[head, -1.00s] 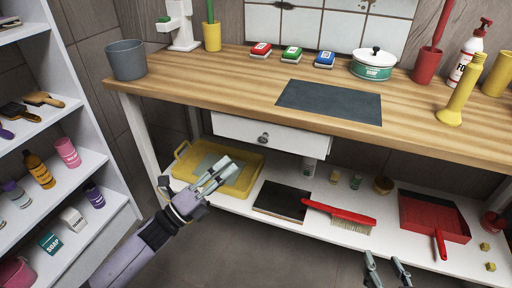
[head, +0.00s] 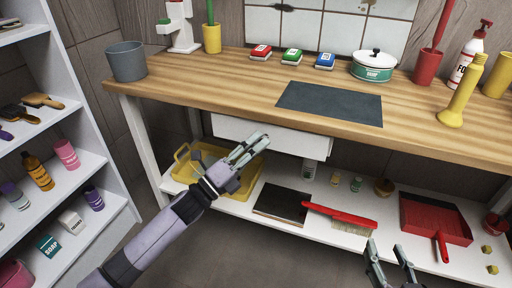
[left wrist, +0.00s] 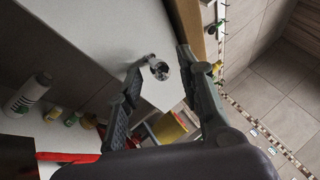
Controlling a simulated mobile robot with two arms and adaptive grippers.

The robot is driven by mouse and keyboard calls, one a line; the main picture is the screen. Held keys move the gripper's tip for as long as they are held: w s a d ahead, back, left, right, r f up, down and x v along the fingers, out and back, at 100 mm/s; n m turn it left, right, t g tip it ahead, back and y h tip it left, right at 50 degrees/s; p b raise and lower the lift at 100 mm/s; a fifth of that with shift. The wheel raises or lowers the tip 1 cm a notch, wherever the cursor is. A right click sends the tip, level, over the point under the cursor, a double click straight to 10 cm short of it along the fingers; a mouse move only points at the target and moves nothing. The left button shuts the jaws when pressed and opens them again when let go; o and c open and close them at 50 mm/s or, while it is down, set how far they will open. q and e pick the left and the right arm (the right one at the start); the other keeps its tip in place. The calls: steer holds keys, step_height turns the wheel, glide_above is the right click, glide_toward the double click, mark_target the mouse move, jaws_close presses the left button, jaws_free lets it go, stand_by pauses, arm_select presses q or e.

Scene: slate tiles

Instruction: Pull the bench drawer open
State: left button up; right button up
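The white bench drawer (head: 300,139) sits under the wooden worktop and looks shut. In the left wrist view its front is the pale panel (left wrist: 105,25), with a round metal knob (left wrist: 160,70). My left gripper (head: 259,142) is in front of the drawer and hides the knob in the head view. In the left wrist view its two fingers (left wrist: 157,68) are apart, with the knob showing between their tips; I cannot tell whether they touch it. My right gripper (head: 387,248) is open and empty, low in front of the lower shelf.
The worktop (head: 220,80) carries a grey bucket (head: 127,60), a dark mat (head: 330,103) and a soap pot (head: 372,66). On the lower shelf are a yellow tray (head: 185,172), a red brush (head: 340,217) and a red dustpan (head: 435,218). A shelf unit (head: 85,130) stands left.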

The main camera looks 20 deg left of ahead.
arm_select(q)
jaws_close()
stand_by(0.7)
